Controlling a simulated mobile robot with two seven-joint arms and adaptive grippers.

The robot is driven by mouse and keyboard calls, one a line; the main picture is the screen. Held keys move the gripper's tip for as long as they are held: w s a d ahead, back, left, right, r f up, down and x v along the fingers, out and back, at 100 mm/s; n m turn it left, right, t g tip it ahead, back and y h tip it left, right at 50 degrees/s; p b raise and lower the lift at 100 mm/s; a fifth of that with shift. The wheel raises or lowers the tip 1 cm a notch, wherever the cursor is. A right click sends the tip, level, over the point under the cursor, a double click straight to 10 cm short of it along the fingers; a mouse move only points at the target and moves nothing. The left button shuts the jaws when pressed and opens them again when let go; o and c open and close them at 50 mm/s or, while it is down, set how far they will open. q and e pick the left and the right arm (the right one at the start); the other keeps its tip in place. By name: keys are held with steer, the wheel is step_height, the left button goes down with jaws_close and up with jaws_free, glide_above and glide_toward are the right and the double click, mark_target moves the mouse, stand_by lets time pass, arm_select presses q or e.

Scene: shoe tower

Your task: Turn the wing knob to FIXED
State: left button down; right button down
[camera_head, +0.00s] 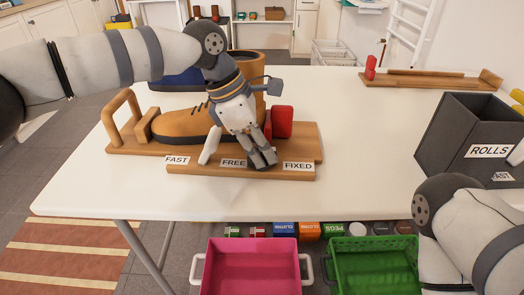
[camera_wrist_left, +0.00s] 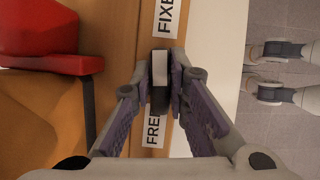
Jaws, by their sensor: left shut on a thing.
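The wing knob (camera_wrist_left: 160,88) is a dark piece with a light grey face, seen in the left wrist view on the wooden board's front strip. It lies lengthwise between the FREE label (camera_wrist_left: 153,130) and the FIXED label (camera_wrist_left: 167,18). My left gripper (camera_wrist_left: 160,82) is shut on the knob, one finger on each side. In the head view my left gripper (camera_head: 262,160) hides most of the knob. The FREE label (camera_head: 233,163), FIXED label (camera_head: 298,166) and FAST label (camera_head: 177,160) sit along the board's front edge. My right gripper cannot be made out.
A brown shoe (camera_head: 180,123) lies on the board (camera_head: 135,148), beside a red block (camera_head: 282,121). A dark ROLLS box (camera_head: 450,140) stands at the right. Another wooden board (camera_head: 430,82) lies behind. Pink (camera_head: 252,270) and green (camera_head: 372,262) crates stand below the table's front edge.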

arm_select(q)
steer(key=shift+f+m, duration=0.15)
steer(key=shift+m, duration=0.35)
steer(key=shift+g, duration=0.3)
steer(key=c, duration=1.6)
jaws_free()
steer(key=shift+o, duration=0.2)
steer(key=shift+r, duration=0.2)
steer(key=v, duration=1.1)
steer(key=shift+a+r, duration=0.15)
steer(key=shift+r, duration=0.25)
